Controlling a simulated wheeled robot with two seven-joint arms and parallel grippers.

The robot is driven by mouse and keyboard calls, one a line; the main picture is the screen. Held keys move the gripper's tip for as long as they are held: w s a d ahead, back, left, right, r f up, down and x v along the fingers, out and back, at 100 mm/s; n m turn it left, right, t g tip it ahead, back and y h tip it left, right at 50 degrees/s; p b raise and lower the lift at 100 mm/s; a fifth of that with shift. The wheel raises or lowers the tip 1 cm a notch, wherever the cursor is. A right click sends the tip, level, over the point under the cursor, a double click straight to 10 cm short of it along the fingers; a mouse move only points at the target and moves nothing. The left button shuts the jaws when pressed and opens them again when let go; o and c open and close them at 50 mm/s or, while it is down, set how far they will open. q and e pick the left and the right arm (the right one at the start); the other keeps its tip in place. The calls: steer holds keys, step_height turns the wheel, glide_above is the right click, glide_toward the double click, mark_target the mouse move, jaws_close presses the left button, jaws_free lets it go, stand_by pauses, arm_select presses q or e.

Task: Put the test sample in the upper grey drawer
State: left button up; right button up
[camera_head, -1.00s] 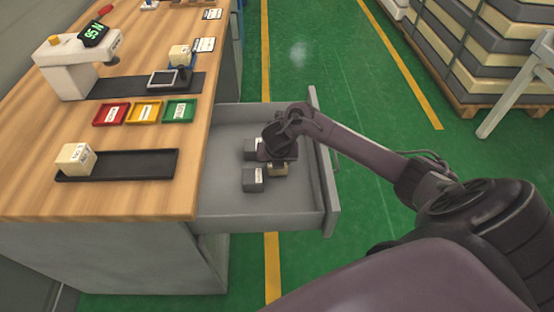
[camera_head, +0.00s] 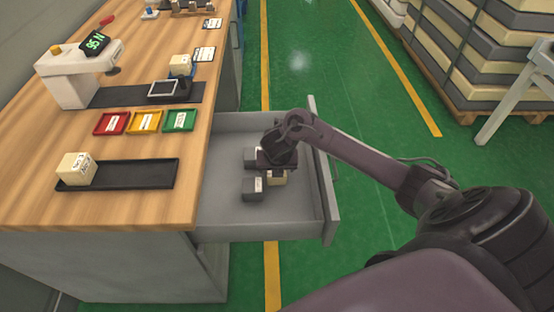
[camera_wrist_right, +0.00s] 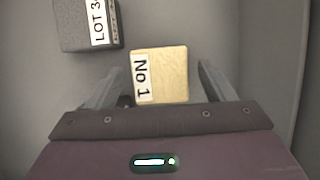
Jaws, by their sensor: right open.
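The upper grey drawer (camera_head: 225,215) is pulled out from the workbench. My right gripper (camera_head: 275,172) is inside it, pointing down. A cream block (camera_head: 276,179) sits in the drawer under my right gripper. The right wrist view shows this cream block (camera_wrist_right: 160,75), labelled "No 1", between the two open fingers (camera_wrist_right: 162,85), with gaps on both sides. Two grey blocks are beside it: a near one (camera_head: 252,189) and a farther one (camera_head: 250,156). One grey block (camera_wrist_right: 85,25) in the right wrist view has a label starting "LOT". My left gripper is not in view.
On the bench, another cream block (camera_head: 77,168) sits on the left end of a black tray (camera_head: 135,176). Red (camera_head: 111,123), yellow (camera_head: 145,121) and green (camera_head: 180,120) trays lie behind it. A tester with a green display (camera_head: 75,75) stands farther back. The drawer's front panel (camera_head: 324,175) is close to my right arm.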

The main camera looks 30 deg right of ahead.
steer(key=p+v, duration=0.2)
steer(key=v, duration=0.4)
steer(key=shift+r, duration=0.3)
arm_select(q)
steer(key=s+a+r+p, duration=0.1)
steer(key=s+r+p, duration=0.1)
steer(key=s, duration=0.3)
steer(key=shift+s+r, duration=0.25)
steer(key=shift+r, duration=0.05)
arm_select(e)
steer(key=v, duration=0.3)
steer(key=shift+s+a+r, duration=0.1)
steer(key=shift+s+r, duration=0.1)
steer(key=shift+r, duration=0.05)
